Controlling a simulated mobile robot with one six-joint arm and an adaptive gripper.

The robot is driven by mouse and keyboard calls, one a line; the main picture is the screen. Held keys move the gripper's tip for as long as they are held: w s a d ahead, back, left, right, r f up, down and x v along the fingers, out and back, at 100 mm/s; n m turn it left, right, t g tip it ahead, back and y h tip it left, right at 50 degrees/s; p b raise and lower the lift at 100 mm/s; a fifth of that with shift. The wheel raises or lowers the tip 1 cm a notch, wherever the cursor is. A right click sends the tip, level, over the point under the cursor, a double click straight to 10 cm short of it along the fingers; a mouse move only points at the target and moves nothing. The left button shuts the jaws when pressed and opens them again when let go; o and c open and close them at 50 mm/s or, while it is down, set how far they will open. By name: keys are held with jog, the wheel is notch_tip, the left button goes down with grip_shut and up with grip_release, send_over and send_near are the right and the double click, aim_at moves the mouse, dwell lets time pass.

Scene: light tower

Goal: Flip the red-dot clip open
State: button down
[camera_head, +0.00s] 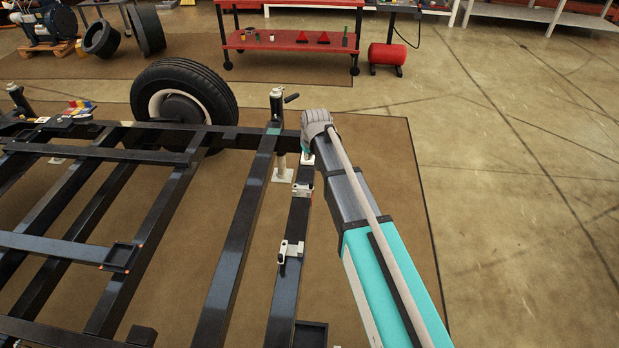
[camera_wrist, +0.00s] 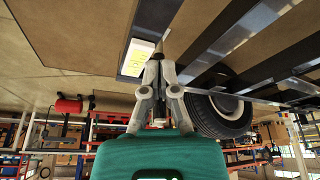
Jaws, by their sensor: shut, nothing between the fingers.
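Two small pale clips sit on the dark frame's right-hand beam in the head view. The farther clip (camera_head: 302,191) seems to show a touch of red, but it is too small to make out a dot. The nearer clip (camera_head: 291,251) is grey-white with a dark end. I cannot tell whether either is open. In the head view my arm ends beyond the farther clip, and my wrist mostly hides the gripper.
The dark trailer frame (camera_head: 248,215) fills the left side, with a jack (camera_head: 277,105) and a wheel (camera_head: 207,85) at its far end. A red workbench (camera_head: 290,41) and a red tank (camera_head: 388,55) stand behind. The floor on the right is clear.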

jog(key=shift+f, duration=0.2)
jog(key=b+x, duration=1)
jog(key=shift+w, duration=0.15)
jog(key=s, duration=0.1)
jog(key=s+d, duration=0.1)
jog(key=shift+s+d+r+p, duration=0.1)
jog(key=shift+s+r+p, duration=0.15)
jog(key=shift+s+p, duration=0.05)
jog(key=shift+s+d, duration=0.25)
jog(key=shift+s, duration=0.4)
jog(key=shift+d, duration=0.15)
jog(key=shift+d, duration=0.15)
